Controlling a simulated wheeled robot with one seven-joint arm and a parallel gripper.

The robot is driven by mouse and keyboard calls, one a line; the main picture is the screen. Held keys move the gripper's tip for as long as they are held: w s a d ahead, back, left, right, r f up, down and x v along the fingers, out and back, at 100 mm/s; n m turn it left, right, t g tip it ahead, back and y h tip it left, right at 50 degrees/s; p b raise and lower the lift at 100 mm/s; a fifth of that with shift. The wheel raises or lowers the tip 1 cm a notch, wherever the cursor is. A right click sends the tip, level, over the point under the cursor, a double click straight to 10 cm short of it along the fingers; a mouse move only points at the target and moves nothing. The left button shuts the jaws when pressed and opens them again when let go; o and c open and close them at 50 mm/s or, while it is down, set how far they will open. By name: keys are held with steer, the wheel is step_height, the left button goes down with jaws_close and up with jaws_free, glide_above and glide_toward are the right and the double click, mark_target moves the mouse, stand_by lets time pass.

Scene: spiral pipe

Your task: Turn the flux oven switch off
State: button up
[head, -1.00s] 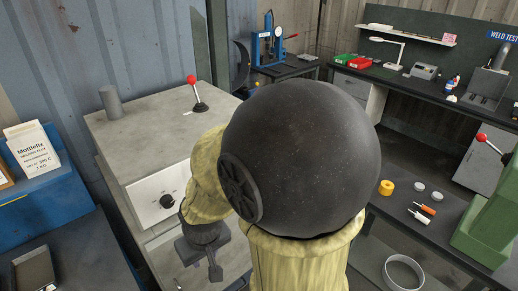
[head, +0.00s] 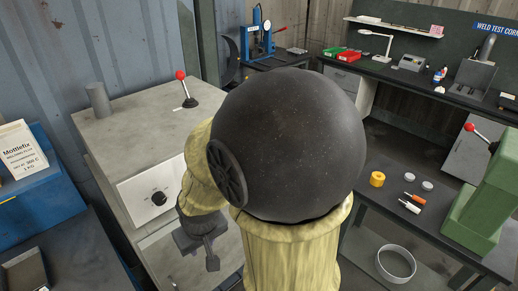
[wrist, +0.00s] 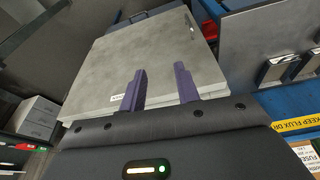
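The flux oven appears to be the grey box (head: 140,118) at left in the head view. A red-balled lever (head: 186,88) stands upright on its top. A black round knob (head: 158,198) sits on its white front panel (head: 140,190). My gripper (head: 211,262) is in front of the oven, right of and below the knob, apart from it. In the wrist view my gripper (wrist: 159,82) has two purple fingers spread apart with nothing between them. A pale grey panel (wrist: 150,55) with a small label lies beyond them; the knob is not recognisable there.
A blue cabinet (head: 60,190) carrying a white flux box (head: 22,155) stands left of the oven. A dark bench (head: 425,175) with small items and a green machine (head: 480,210) is at right. My arm covers the middle of the head view.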

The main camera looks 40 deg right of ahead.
steer(key=w+d+m+t+h+b, duration=0.15)
steer(key=w+d+t, duration=0.35)
steer(key=d, duration=0.6)
steer(key=w+d+m+t+h+b, duration=0.1)
steer(key=w+d+m+t+b, duration=0.15)
steer(key=w+d, duration=0.7)
steer(key=s+d+r+t+y+b, duration=0.2)
steer(key=s+d+t+y, duration=0.2)
steer(key=s+d+t, duration=0.3)
steer(key=s+d, duration=0.5)
steer(key=d, duration=0.1)
steer(key=shift+s+d+m+b, duration=0.25)
steer(key=shift+s+m+b, duration=0.05)
steer(key=shift+s+m, duration=0.1)
steer(key=shift+w+t, duration=0.2)
steer(key=shift+t, duration=0.05)
steer(key=w+a+p, duration=0.1)
steer(key=w+p, duration=0.3)
steer(key=w, duration=1.3)
steer(key=shift+a, duration=0.2)
